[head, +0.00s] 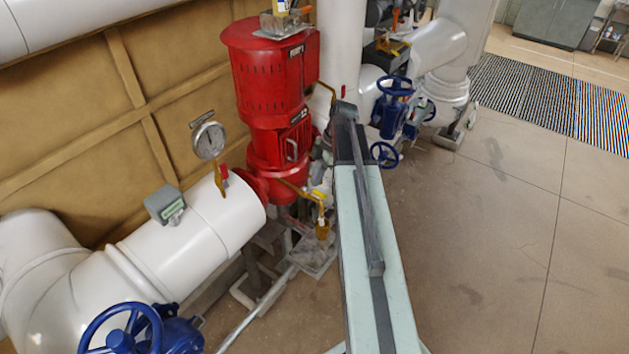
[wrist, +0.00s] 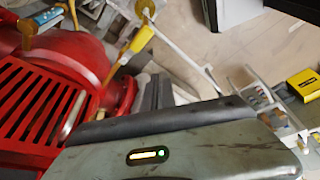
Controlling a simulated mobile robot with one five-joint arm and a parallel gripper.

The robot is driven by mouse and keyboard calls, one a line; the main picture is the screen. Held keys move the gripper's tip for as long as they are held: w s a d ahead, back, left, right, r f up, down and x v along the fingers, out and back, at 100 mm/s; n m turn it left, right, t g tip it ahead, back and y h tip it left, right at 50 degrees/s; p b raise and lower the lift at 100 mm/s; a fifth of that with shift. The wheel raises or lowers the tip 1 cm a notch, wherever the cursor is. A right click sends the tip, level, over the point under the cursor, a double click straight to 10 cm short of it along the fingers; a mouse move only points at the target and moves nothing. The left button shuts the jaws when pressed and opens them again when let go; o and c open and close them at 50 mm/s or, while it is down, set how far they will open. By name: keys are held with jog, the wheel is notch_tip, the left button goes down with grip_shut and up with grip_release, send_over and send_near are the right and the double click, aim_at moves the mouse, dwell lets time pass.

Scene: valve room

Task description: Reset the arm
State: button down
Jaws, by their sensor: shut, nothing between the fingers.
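In the wrist view my gripper (wrist: 158,85) shows as two dark fingers side by side. They are shut with nothing between them. Below them is a pale grey-green housing of mine with a small yellow and green light. In the head view my arm (head: 375,240) stretches from the bottom middle up and away, with a dark joint at its far end. The gripper itself cannot be made out there. The arm's far end appears just right of the red pump (head: 268,85), with the gap between them hard to judge. The pump's red casing (wrist: 45,105) fills the wrist view's left side.
A white pipe (head: 200,245) with a gauge (head: 209,140) and a blue handwheel (head: 120,335) lie left. More blue handwheels (head: 393,87) stand behind the arm. Open floor (head: 500,220) lies right, with a striped mat (head: 540,95) beyond. A yellow box (wrist: 303,83) shows at right.

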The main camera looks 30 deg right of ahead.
jog(key=shift+w+d+r, duration=0.1)
jog(key=shift+d+r, duration=0.15)
jog(key=shift+r, duration=0.35)
jog(key=w+a+f+n+b, duration=0.2)
jog(key=a+f+b, duration=0.2)
jog(key=a, duration=0.8)
jog(key=s+a+f+m+h+b, duration=0.2)
jog(key=s+a+m, duration=0.1)
jog(key=a+m, duration=0.3)
jog(key=s+a+f+m+h+b, duration=0.1)
jog(key=s+a+f+m+b, duration=0.1)
jog(key=a+m, duration=0.5)
jog(key=s+f+m, duration=0.1)
jog(key=s+m, duration=0.1)
jog(key=m, duration=0.2)
jog(key=shift+s+f+g+h, duration=0.25)
jog(key=shift+f+g+h, duration=0.05)
jog(key=shift+g+h, duration=0.1)
